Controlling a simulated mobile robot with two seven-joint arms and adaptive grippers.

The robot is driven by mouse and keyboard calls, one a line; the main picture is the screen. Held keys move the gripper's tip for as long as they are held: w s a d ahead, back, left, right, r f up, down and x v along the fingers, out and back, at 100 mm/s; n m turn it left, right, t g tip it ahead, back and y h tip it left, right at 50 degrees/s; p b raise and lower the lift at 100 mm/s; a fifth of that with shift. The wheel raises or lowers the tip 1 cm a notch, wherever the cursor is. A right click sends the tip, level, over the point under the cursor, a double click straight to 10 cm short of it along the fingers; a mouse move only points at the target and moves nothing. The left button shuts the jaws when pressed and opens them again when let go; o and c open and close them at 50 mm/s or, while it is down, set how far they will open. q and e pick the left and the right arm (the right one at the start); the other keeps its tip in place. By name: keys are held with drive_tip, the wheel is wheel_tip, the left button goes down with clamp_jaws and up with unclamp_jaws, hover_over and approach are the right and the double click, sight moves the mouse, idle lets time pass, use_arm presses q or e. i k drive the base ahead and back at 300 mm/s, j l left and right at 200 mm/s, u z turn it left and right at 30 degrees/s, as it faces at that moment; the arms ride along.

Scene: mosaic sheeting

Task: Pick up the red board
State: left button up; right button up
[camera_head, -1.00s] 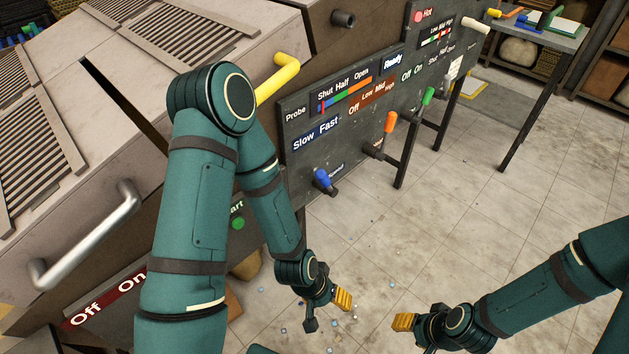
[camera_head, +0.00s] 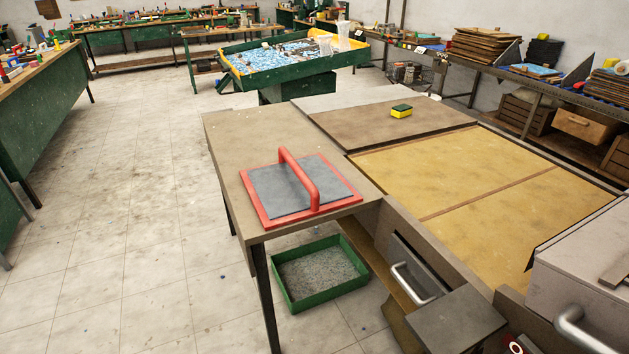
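The red board (camera_head: 337,193) lies flat on the near left part of a brown table. It has a red rim, a grey inner panel (camera_head: 272,193) and an arched red handle (camera_head: 300,178) standing up across its middle. Nothing covers it. Neither of my grippers shows in the head view now, so their distance from the board and their state cannot be seen.
The brown table (camera_head: 232,145) has a bare left strip. A yellow-and-green sponge (camera_head: 401,111) lies farther back. A green tray (camera_head: 318,296) of grey bits sits below the table. A metal drawer handle (camera_head: 412,284) juts out nearby. Open floor (camera_head: 130,220) lies to the left.

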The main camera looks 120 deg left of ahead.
sight(289, 190)
drive_tip(key=k+l+u, duration=0.1)
drive_tip(key=u, duration=3.1)
drive_tip(key=l+u, duration=0.1)
drive_tip(key=u, duration=0.4)
drive_tip(key=l+u, duration=0.15)
drive_tip(key=u, duration=0.3)
drive_tip(key=i+j+z, duration=0.1)
drive_tip(key=j+z, duration=0.2)
drive_tip(key=i+j+z, duration=0.1)
drive_tip(key=j+z, duration=0.2)
